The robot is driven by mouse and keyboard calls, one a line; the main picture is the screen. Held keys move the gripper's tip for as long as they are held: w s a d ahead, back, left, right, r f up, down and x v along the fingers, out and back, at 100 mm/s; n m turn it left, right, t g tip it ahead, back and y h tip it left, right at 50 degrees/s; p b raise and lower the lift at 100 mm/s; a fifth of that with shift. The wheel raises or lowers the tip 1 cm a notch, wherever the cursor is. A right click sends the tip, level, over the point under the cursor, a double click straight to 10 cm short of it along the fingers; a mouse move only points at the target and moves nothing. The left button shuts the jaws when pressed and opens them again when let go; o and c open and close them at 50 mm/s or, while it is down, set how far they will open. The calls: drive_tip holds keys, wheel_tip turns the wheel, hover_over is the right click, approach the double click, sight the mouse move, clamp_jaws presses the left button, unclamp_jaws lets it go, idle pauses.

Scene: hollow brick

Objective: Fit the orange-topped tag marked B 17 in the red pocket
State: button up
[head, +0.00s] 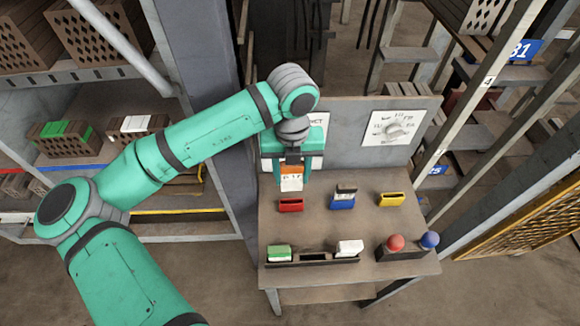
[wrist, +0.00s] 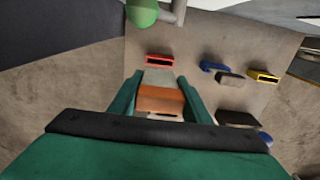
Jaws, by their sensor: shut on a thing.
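The orange-topped tag (head: 291,181) hangs from my gripper (head: 292,164), its white face with dark lettering turned to the head camera; the small lettering looks like B 17. In the wrist view the orange top (wrist: 160,100) sits between the two green fingers of my gripper (wrist: 158,92), which is shut on it. The red pocket (head: 291,205) is on the table just below the tag in the head view. Its dark slot looks empty in the wrist view (wrist: 159,61). The tag appears above the pocket and apart from it; the exact gap is hard to tell.
A blue pocket (head: 342,202) with a dark-topped tag and a yellow pocket (head: 391,200) stand to the right. A dark rack (head: 313,258) in front holds a green-topped tag (head: 279,252) and a white-topped tag (head: 349,248). Red (head: 395,242) and blue (head: 429,240) buttons stand at front right.

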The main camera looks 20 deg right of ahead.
sight(292, 190)
drive_tip(key=shift+f, duration=2.35)
drive_tip(key=shift+f, duration=2.9)
drive_tip(key=o, duration=1.1)
wheel_tip(292, 190, up, 11)
drive_tip(key=shift+f, duration=0.1)
